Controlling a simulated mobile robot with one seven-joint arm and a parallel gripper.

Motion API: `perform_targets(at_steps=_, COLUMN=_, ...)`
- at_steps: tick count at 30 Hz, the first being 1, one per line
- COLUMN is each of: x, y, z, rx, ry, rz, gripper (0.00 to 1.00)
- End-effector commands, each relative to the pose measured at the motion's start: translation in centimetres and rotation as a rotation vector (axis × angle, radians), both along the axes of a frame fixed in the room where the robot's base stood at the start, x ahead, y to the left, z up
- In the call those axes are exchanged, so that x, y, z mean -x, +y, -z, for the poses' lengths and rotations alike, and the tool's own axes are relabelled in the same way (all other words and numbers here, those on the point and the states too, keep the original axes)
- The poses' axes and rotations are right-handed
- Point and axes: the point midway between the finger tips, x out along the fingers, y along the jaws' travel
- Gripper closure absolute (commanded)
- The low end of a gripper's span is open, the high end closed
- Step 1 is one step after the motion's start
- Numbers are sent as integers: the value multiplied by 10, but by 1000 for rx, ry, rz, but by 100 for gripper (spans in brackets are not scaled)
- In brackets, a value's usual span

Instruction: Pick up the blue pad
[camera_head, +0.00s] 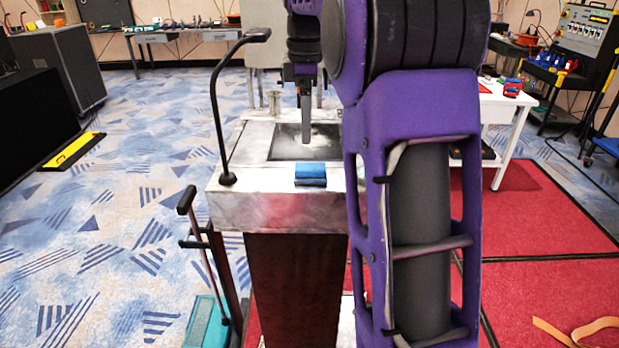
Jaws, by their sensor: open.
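The blue pad (310,174) is a small blue block lying on the light metal top of a pedestal (245,190), near its front edge. My gripper (306,128) points down above the dark recessed panel (288,143) in the pedestal's top, behind the pad and apart from it. One dark grey finger shows; the other is hidden in line with it. Nothing shows held in the gripper. My purple arm covers the right part of the pedestal.
A thin black gooseneck (217,110) rises from the pedestal's left side and bends over it. A small metal post (274,102) stands at the back left of the top. A white table (495,105) is at the right. Blue patterned carpet lies open at the left.

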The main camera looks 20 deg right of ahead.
Motion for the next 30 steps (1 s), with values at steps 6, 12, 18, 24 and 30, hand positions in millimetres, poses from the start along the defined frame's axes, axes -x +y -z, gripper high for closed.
perform_targets(at_steps=6, x=1, y=0, z=45, rx=-1, ry=2, rz=0, gripper=3)
perform_targets(at_steps=12, x=1, y=0, z=58, rx=0, ry=0, rz=0, gripper=3)
perform_targets(at_steps=18, x=5, y=-5, z=84, rx=1, ry=0, rz=1, gripper=3)
perform_targets(at_steps=24, x=6, y=-6, z=107, rx=1, ry=0, rz=0, gripper=3)
perform_targets(at_steps=30, x=6, y=-6, z=109, rx=1, ry=-2, rz=0, gripper=3)
